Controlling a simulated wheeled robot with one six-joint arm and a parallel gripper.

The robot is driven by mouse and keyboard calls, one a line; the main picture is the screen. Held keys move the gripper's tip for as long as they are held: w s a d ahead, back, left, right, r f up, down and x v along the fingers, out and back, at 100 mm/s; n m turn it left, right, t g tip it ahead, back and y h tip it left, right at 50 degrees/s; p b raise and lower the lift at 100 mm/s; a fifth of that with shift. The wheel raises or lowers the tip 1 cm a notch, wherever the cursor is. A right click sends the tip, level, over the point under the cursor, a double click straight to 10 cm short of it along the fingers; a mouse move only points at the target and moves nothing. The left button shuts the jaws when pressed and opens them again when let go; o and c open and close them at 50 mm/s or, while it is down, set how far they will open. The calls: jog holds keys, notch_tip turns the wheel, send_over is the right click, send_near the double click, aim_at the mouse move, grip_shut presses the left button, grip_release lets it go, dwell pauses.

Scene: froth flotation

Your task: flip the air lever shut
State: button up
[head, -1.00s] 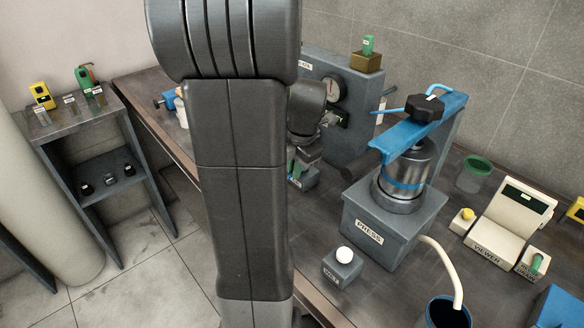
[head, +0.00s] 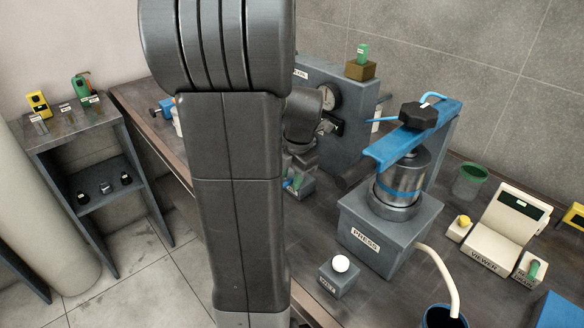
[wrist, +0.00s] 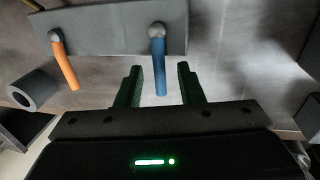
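In the wrist view a blue lever (wrist: 159,65) and an orange lever (wrist: 65,64) hang from round pivots on a grey block (wrist: 110,28). I cannot read any label saying which is the air lever. My gripper (wrist: 158,86) is open, its two green fingers on either side of the blue lever's free end, with a gap visible on each side. The orange lever is outside the fingers, to the left. In the head view my gripper (head: 292,182) is small and partly hidden behind my arm, low before the grey gauge cabinet, and the levers cannot be made out clearly.
The gauge cabinet (head: 345,120) stands behind. A white-knobbed box (head: 340,278) sits near the bench front. A viewer (head: 503,228) is further right.

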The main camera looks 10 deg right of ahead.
notch_tip(320, 180, up, 14)
jog(key=s+d, duration=0.1)
jog(key=s, duration=0.1)
jog(key=shift+s+d+f, duration=0.15)
jog(key=shift+d+f, duration=0.05)
jog(key=shift+f, duration=0.05)
jog(key=f, duration=0.4)
jog(key=w+a+f, duration=0.1)
jog(key=f, duration=0.4)
jog(key=w+f, duration=0.1)
jog(key=f, duration=0.3)
jog(key=shift+w+a+f, duration=0.2)
jog(key=shift+a+f, duration=0.05)
jog(key=shift+f, duration=0.1)
